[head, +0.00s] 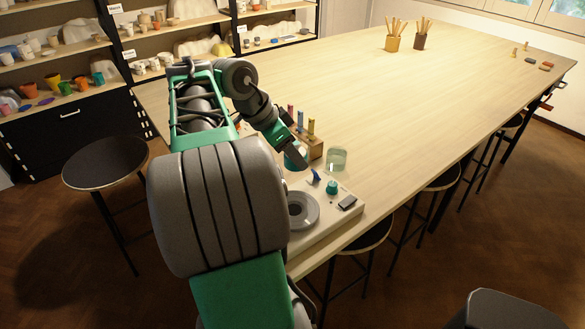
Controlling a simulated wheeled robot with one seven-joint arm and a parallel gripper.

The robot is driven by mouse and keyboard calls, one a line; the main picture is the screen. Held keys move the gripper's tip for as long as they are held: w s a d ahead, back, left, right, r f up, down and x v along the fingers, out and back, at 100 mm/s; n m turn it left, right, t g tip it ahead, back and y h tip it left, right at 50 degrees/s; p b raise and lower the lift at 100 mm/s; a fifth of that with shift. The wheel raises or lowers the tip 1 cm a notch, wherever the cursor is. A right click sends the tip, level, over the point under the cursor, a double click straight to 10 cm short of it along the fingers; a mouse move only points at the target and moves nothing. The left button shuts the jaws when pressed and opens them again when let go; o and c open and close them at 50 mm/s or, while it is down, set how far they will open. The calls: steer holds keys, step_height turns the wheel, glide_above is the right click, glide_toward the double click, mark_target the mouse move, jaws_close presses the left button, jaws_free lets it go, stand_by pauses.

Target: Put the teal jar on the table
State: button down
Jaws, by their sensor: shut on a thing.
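The teal jar (291,160) is in my gripper (300,157), seen from behind and above in the head view. My gripper is shut on it, and the fingers hide part of the jar. The jar is over the near end of the long pale wooden table (390,105), just above or at the back of a white board (328,215) there. I cannot tell whether the jar's bottom touches anything.
Next to the jar are a wooden block with colored sticks (312,140), a clear glass (337,158), a small teal piece (332,187), a grey ring (302,209) and a dark block (347,202). The table's middle is clear. Stools (105,160) stand around it.

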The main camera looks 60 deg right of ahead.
steer(key=w+d+f, duration=0.1)
steer(key=d+f, duration=0.1)
steer(key=f, duration=0.1)
steer(key=w+d+f, duration=0.1)
steer(key=d+f, duration=0.2)
steer(key=w+d+f, duration=0.2)
steer(key=f, duration=0.1)
steer(key=shift+d+f, duration=0.4)
steer(key=shift+f, duration=0.35)
steer(key=shift+f, duration=0.1)
steer(key=shift+f, duration=0.15)
steer(key=c, duration=0.9)
jaws_free()
